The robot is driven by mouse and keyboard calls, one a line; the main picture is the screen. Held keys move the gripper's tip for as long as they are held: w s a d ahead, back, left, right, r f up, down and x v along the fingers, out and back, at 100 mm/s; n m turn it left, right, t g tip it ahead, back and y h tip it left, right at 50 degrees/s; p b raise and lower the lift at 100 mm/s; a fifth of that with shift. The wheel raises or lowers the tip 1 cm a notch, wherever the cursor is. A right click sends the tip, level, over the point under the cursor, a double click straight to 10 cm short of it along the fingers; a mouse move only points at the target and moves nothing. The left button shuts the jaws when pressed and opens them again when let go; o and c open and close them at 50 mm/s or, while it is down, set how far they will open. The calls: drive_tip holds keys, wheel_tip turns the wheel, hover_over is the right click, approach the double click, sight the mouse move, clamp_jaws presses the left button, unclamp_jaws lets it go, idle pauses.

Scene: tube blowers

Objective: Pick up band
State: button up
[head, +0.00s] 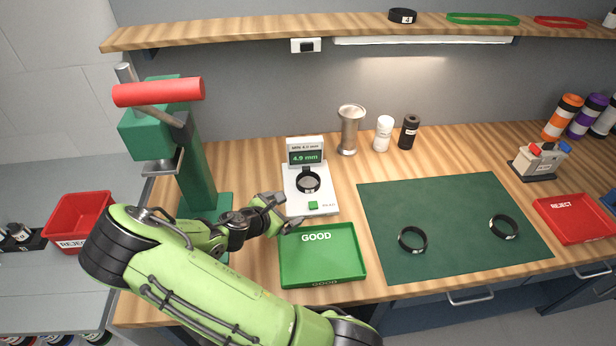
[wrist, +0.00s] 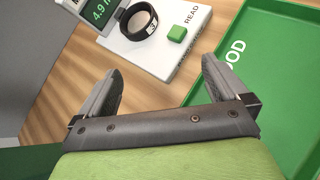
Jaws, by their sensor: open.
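One black band (head: 308,181) sits on the white gauge (head: 325,206), whose display reads 4.9 mm. The same band (wrist: 139,21) shows at the top of the wrist view, on the gauge beside a green READ button. Two more black bands lie on the dark green mat, one left (head: 412,239) and one right (head: 504,227). My gripper (head: 283,213) is open and empty. It is at the gauge's front left, near the back left corner of the GOOD tray. In the wrist view the fingers (wrist: 160,88) are spread, with bare wood between them, apart from the band.
The green GOOD tray (head: 322,268) is empty. A green press with a red handle (head: 158,92) stands left of the gauge. Red REJECT trays are at far left (head: 79,212) and far right (head: 574,217). A metal cup (head: 350,130) and small bottles stand behind.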

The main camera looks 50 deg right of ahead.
sight(307, 185)
drive_tip(key=w+d+f+n, duration=0.1)
drive_tip(key=w+d+f, duration=0.1)
drive_tip(key=d, duration=0.3)
drive_tip(key=w+d+f+n+t+h, duration=0.1)
drive_tip(key=w+d+n, duration=0.1)
drive_tip(key=d, duration=0.3)
drive_tip(key=w+d+f+n, duration=0.1)
drive_tip(key=w+d+f, duration=0.1)
drive_tip(key=d, duration=0.4)
drive_tip(key=shift+f+h, duration=0.3)
drive_tip(key=shift+f, duration=0.05)
drive_tip(key=shift+a+r+t, duration=0.1)
drive_tip(key=shift+a+t, duration=0.05)
drive_tip(key=shift+t, duration=0.15)
drive_tip(key=shift+c, duration=0.3)
drive_tip(key=c, duration=0.9)
wheel_tip(307, 185, up, 28)
drive_tip(key=p, duration=0.3)
drive_tip(key=shift+p, duration=0.35)
